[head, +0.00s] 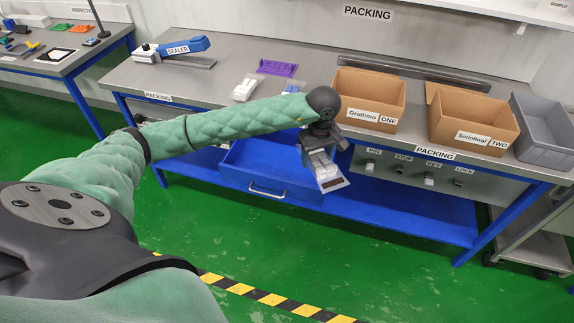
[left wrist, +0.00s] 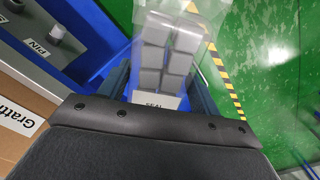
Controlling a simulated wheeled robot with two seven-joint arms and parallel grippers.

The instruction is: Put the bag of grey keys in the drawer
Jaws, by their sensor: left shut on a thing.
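My left gripper (head: 318,147) is shut on the clear bag of grey keys (head: 327,174). The bag hangs down from the jaws, with a white label and a dark strip at its lower end. In the left wrist view the bag (left wrist: 168,55) shows two rows of grey blocks behind clear film, with a printed label close to the jaws. The blue drawer (head: 268,170) under the packing bench is pulled open, its handle facing front. In the head view the bag overlaps the drawer's right end; its height above the drawer is hard to tell. My right gripper is not in view.
On the packing bench (head: 225,82) stand a blue sealer (head: 183,48), a purple rack (head: 277,68), two cardboard boxes (head: 368,97) (head: 472,122) and a grey bin (head: 545,135). A panel with knobs (head: 415,175) lies right of the drawer.

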